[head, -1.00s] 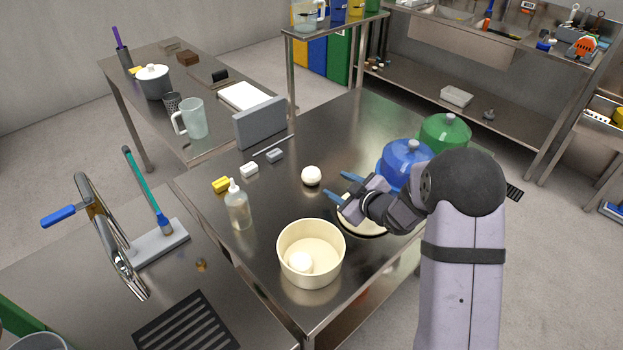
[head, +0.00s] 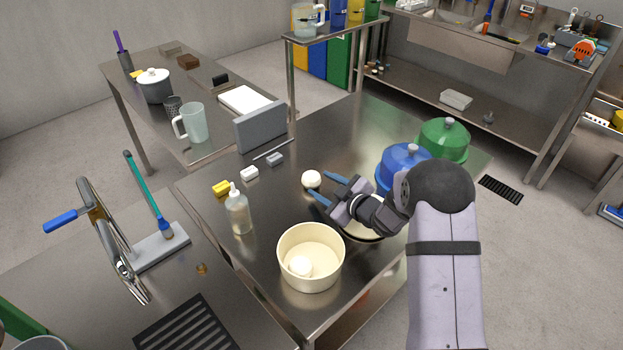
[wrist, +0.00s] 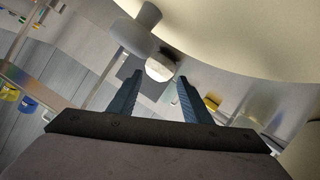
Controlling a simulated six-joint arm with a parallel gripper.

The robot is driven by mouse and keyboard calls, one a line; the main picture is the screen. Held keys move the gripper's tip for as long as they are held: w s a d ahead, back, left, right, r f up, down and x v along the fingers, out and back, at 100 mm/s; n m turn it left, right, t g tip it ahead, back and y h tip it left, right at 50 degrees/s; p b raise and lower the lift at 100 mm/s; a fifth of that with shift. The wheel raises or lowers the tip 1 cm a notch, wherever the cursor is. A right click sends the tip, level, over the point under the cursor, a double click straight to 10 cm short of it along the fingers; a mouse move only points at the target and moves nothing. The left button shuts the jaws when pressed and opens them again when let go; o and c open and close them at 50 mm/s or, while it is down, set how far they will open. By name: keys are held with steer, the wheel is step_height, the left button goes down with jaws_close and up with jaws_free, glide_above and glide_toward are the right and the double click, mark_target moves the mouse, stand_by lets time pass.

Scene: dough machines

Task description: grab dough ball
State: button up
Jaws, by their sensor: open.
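A white dough ball (head: 311,179) lies on the steel table in the middle of the head view. It also shows in the wrist view (wrist: 159,68), ahead of the fingertips and roughly centred between them. My gripper (head: 325,186) has two blue fingers, spread apart and empty, with their tips close to the right side of the ball. Whether a finger touches the ball I cannot tell. Another white ball (head: 300,266) lies inside the cream bowl (head: 325,240) near the table's front.
A squeeze bottle (head: 238,210), a yellow block (head: 221,188) and a white block (head: 249,173) stand left of the ball. Blue (head: 405,165) and green (head: 443,140) domed lids stand to the right. A grey upright slab (head: 262,126) is behind.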

mark_target(314, 181)
steer(key=shift+p+x, duration=0.7)
steer(key=shift+x, duration=1.5)
steer(key=c, duration=0.8)
steer(key=shift+r, duration=0.1)
